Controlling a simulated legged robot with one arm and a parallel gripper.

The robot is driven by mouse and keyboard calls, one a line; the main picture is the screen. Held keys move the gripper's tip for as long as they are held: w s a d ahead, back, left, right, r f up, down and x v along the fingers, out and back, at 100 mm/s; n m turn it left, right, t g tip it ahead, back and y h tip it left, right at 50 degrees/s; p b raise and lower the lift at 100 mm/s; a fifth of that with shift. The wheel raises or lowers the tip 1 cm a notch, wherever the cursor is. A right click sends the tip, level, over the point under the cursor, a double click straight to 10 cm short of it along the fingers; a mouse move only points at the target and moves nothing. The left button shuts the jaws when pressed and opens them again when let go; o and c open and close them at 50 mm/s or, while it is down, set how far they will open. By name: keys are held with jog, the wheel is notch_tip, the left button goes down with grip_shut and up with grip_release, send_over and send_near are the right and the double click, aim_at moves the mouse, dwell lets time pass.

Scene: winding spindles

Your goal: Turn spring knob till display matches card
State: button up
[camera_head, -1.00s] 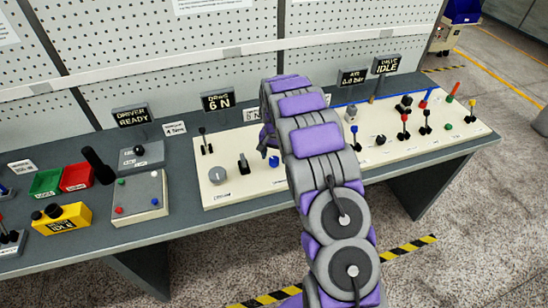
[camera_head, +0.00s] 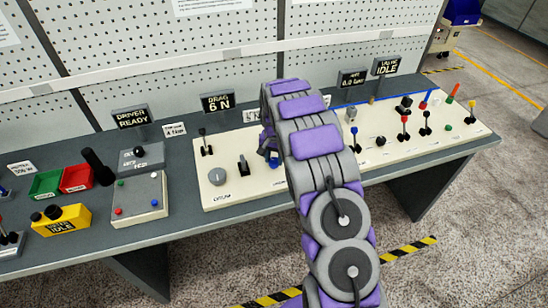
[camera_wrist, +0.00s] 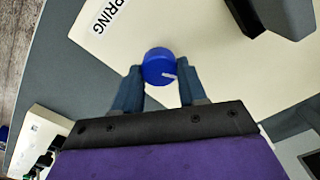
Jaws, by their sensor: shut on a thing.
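In the wrist view the blue spring knob (camera_wrist: 158,67) stands on a cream panel beside the printed word SPRING (camera_wrist: 104,16). In the head view the blue knob (camera_head: 275,161) shows just under my gripper, partly covered. A white card (camera_head: 251,116) is partly cut off by my arm and too small to read surely. The spring display is not visible, perhaps hidden behind my arm.
The cream panel (camera_head: 232,192) also bears a grey knob (camera_head: 217,176) and black levers. A display reading DRAG 6 N (camera_head: 217,103) stands behind it. Another panel (camera_head: 455,137) with several coloured levers is at right. A grey box (camera_head: 139,195) stands at left.

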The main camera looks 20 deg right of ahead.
aim_at(274, 160)
jog(key=shift+n+p, duration=0.3)
jog(key=shift+r+n+p, duration=0.1)
jog(key=shift+n+p, duration=0.55)
jog(key=shift+n, duration=0.25)
jog(key=shift+a+n+p, duration=0.1)
jog(key=shift+n+p, duration=0.75)
jog(key=shift+n, duration=0.85)
jog(key=o, duration=1.1)
jog(key=shift+c, duration=0.2)
notch_tip(274, 160, up, 17)
jog(key=p, duration=0.1)
jog(key=shift+p, duration=0.4)
